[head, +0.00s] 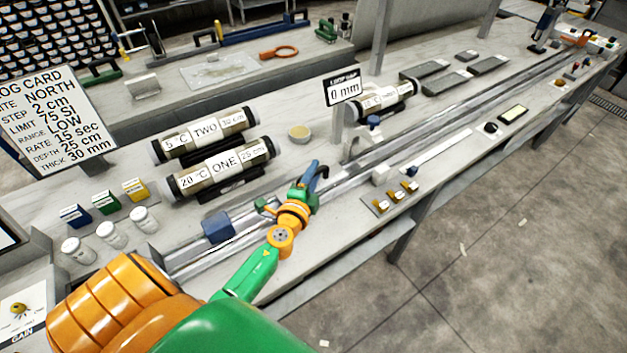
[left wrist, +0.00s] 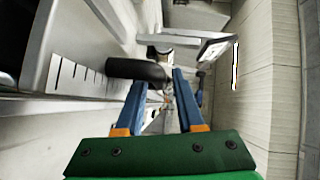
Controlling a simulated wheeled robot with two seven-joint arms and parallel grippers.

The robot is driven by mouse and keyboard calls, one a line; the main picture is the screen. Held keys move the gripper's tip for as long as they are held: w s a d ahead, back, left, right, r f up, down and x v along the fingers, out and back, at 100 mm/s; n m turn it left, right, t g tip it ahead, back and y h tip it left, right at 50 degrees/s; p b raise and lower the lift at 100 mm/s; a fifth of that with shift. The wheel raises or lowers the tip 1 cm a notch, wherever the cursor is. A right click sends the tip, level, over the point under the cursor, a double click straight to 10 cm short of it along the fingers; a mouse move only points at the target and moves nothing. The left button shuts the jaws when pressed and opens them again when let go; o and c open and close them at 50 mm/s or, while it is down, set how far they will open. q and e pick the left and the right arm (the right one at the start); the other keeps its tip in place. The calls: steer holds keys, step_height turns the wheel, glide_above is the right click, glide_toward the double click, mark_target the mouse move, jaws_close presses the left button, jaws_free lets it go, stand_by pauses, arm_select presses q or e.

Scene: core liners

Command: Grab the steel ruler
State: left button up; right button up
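A thin pale strip (head: 438,150) lies flat on the bench top, right of my left gripper; it may be the steel ruler, but its markings are too small to read. In the left wrist view, a pale plate with black tick marks (left wrist: 85,76) shows at the left; I cannot tell whether it is a ruler or a rail scale. My left gripper (head: 318,170) is over the bench's long metal rails. In the left wrist view its blue fingers (left wrist: 158,100) stand apart, with a dark rounded thing (left wrist: 140,70) near the left fingertip. My right gripper is out of view.
Two labelled core tubes (head: 222,168) lie behind my left gripper. A 0 mm sign (head: 344,89) stands farther back. Small brass-topped blocks (head: 395,196) sit near the front edge. White jars (head: 112,235) stand at the left. Open floor lies at the right.

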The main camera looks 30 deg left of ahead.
arm_select(q)
steer(key=shift+w+a+f, duration=0.15)
steer(key=shift+w+f, duration=0.1)
steer(key=shift+w, duration=0.25)
steer(key=shift+s+r, duration=0.1)
steer(key=shift+s, duration=0.05)
jaws_close()
stand_by(0.9)
